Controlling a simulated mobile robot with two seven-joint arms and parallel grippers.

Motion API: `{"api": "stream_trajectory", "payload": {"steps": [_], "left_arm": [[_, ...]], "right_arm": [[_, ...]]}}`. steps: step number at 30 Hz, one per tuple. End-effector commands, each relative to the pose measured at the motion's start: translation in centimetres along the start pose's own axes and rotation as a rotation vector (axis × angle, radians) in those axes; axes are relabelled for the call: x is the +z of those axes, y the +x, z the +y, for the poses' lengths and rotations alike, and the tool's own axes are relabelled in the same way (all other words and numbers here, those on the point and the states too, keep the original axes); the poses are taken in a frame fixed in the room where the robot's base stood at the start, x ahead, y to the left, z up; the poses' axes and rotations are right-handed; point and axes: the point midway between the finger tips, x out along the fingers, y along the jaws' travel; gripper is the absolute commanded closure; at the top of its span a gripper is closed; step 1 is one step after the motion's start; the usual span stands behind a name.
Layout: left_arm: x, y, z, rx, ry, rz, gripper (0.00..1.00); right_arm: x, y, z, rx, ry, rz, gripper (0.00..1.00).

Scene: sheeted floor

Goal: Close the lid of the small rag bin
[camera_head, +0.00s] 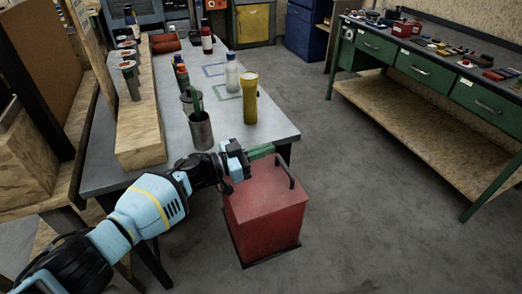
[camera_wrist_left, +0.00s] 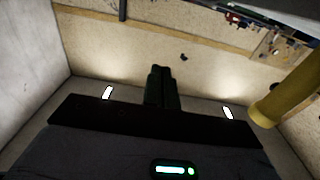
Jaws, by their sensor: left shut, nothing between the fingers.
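The small red rag bin (camera_head: 270,228) stands on the floor at the near right corner of the grey table. Its red top (camera_head: 258,192) faces up, with a black bar-like handle (camera_head: 286,172) at its right far side. I cannot tell whether the lid lies fully flush. My left gripper (camera_head: 268,150) is shut and empty, its green fingers above the far edge of the bin and pointing right, close to the handle. Contact cannot be told. The left wrist view shows the closed fingers (camera_wrist_left: 161,88), but not the bin. My right gripper is not in view.
The grey table (camera_head: 262,128) holds a yellow cylinder (camera_head: 250,98), a clear bottle (camera_head: 232,75) and a metal cup (camera_head: 200,131) near my left wrist. A green workbench (camera_head: 425,68) stands at the right. The floor between is clear.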

Motion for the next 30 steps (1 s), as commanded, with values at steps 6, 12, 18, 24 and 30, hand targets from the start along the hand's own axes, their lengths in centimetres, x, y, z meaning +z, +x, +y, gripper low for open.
{"api": "stream_trajectory", "payload": {"steps": [6, 12, 18, 24, 30], "left_arm": [[1.5, 1.5, -0.6, 0.001, 0.005, -0.122, 1.0], [3.3, 2.8, -0.7, 0.0, 0.004, -0.246, 1.0], [4.7, 3.5, -0.7, 0.0, 0.002, -0.338, 1.0], [5.5, 3.9, -0.7, 0.0, 0.001, -0.387, 1.0], [5.8, 3.9, -0.7, 0.0, -0.001, -0.403, 1.0]], "right_arm": [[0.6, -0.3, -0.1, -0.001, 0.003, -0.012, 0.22], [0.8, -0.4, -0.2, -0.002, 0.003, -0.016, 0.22], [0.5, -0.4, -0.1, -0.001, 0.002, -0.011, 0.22], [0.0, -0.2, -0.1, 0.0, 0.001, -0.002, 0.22], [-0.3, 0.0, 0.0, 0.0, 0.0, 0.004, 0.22]]}}
